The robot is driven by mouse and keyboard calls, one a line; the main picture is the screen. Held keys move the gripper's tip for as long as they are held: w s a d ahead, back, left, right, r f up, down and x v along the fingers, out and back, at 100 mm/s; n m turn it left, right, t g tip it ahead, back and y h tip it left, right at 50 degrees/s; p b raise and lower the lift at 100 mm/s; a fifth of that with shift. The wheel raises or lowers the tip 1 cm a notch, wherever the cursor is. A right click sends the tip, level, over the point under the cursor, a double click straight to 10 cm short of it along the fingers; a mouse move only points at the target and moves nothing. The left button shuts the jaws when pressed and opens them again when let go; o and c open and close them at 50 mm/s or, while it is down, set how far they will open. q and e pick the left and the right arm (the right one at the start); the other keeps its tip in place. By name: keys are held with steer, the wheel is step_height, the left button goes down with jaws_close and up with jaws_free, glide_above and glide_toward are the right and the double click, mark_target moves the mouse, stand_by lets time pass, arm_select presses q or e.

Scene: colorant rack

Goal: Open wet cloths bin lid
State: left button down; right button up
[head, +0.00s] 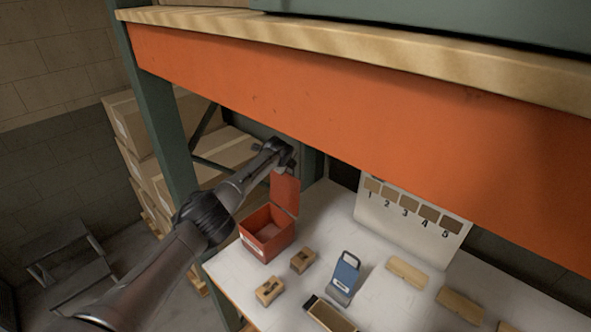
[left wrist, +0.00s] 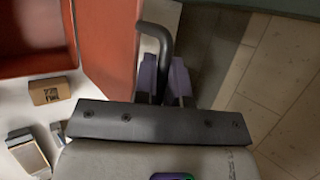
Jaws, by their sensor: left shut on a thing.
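The red wet cloths bin (head: 277,244) stands at the left part of the white shelf surface, its inside exposed. Its red lid (head: 286,194) stands up roughly vertical at the back edge. In the left wrist view the lid (left wrist: 110,42) is an upright panel beside the open bin (left wrist: 72,30). A dark curved handle (left wrist: 158,30) projects from the lid's outer side. My left gripper (head: 284,158) is at the lid's upper edge; its purple fingers (left wrist: 163,82) are shut on the handle. The exact contact is partly hidden. My right gripper is out of view.
An orange beam (head: 330,110) crosses above the work surface, close over my left arm. A green post (head: 158,120) stands left. Wooden blocks (head: 303,260), a blue device (head: 345,275) and a numbered board (head: 410,225) are right of the bin. Boxes (head: 125,120) are stacked behind.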

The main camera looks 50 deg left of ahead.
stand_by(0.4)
arm_select(q)
steer(key=c, duration=1.2)
jaws_free()
steer(key=shift+p+v, duration=0.4)
steer(key=shift+v, duration=0.5)
steer(key=v, duration=1.2)
steer(key=shift+b, duration=0.4)
steer(key=shift+w+r, duration=0.1)
